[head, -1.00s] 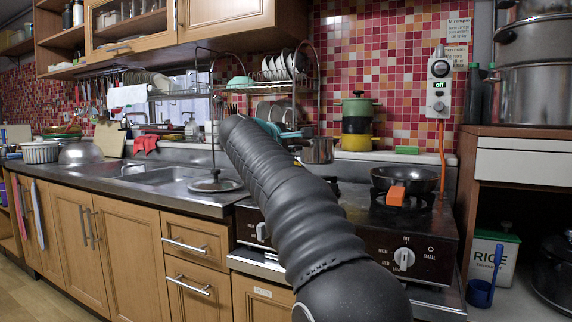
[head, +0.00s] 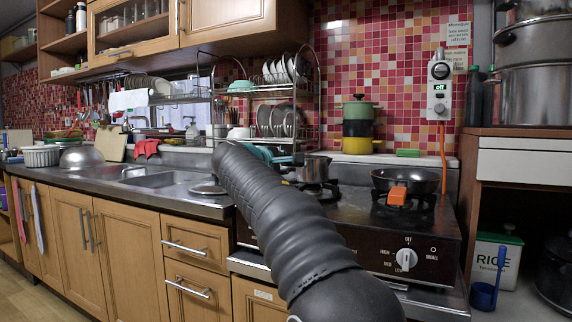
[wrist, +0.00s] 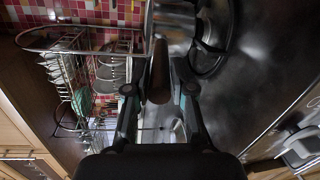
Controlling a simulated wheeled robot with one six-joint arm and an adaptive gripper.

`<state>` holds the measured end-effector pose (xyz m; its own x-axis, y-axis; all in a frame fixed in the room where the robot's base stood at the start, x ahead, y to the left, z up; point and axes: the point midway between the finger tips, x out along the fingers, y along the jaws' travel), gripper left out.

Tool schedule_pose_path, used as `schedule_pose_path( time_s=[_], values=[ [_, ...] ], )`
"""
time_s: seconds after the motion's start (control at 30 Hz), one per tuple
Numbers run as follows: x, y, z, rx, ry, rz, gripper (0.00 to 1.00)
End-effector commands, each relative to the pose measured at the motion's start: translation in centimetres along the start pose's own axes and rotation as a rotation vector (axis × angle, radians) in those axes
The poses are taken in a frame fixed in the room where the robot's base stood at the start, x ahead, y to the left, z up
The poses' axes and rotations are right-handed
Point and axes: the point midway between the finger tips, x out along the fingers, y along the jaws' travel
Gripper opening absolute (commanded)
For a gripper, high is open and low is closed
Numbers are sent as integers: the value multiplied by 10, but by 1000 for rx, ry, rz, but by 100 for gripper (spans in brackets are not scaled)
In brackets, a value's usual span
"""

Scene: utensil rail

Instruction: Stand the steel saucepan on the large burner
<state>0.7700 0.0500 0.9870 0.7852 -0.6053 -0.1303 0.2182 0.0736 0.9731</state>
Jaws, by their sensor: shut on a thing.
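The steel saucepan (head: 315,170) is upright at the left burner (head: 325,191) of the stove. In the wrist view, the saucepan (wrist: 172,20) is at the top, with its dark handle (wrist: 160,75) running between the fingers. My gripper (wrist: 161,88) is shut on this handle. A burner ring (wrist: 212,58) shows close beside the pan there. I cannot tell whether the pan's base touches the burner grate.
A dark frying pan (head: 407,180) with an orange handle grip stands on the right burner. Green and yellow pots (head: 357,128) stand behind the stove. A grey control box (head: 440,85) hangs on the wall.

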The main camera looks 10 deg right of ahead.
Motion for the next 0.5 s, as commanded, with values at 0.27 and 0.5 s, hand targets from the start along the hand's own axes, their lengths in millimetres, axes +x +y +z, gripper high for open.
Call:
schedule_pose_path(
  time_s=[0.27,0.5],
  values=[
    [0,-1,0,0,0,0,48],
    [0,3,1,0,0,0,48]
  ],
)
